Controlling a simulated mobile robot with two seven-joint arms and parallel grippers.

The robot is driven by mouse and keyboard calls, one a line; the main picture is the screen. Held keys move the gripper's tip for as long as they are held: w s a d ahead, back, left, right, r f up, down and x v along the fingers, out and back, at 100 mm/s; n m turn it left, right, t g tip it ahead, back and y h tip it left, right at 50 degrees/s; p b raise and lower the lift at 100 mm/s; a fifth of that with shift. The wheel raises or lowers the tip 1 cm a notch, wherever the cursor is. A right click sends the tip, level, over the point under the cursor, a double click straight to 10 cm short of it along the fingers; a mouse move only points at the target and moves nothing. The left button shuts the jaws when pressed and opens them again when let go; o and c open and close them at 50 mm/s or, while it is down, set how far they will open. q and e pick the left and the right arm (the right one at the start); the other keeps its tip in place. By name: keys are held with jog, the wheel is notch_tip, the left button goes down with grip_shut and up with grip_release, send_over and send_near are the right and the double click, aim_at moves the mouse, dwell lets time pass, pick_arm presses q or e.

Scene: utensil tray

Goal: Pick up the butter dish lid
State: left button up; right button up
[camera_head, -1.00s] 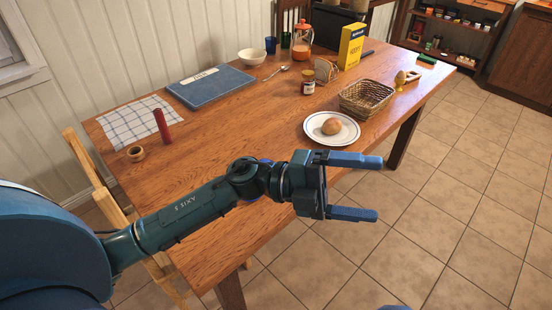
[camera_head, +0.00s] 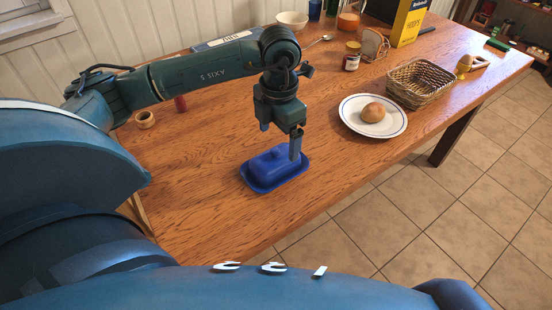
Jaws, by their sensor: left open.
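The butter dish lid (camera_head: 270,163) is blue with a small raised knob on top. It sits on a matching blue butter dish base (camera_head: 262,189) near the front edge of the wooden table. My left gripper (camera_head: 281,146) points down just above the lid, its jaws open. One finger comes down at the lid's right end and overlaps it in the view; I cannot tell whether it touches. The other finger is mostly hidden behind the gripper body, at the far side. My right gripper is not in view.
A white plate (camera_head: 352,113) with a bread roll (camera_head: 373,112) stands to the right, with a wicker basket (camera_head: 420,82) beyond. The table (camera_head: 200,190) around the dish is clear.

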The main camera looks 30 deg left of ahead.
aim_at(276, 150)
pick_arm(q)
jog(key=f, duration=0.6)
jog(key=shift+s+a+f, duration=0.15)
jog(key=shift+s+f, duration=0.05)
jog(key=shift+f, duration=0.1)
jog(key=c, duration=1.2)
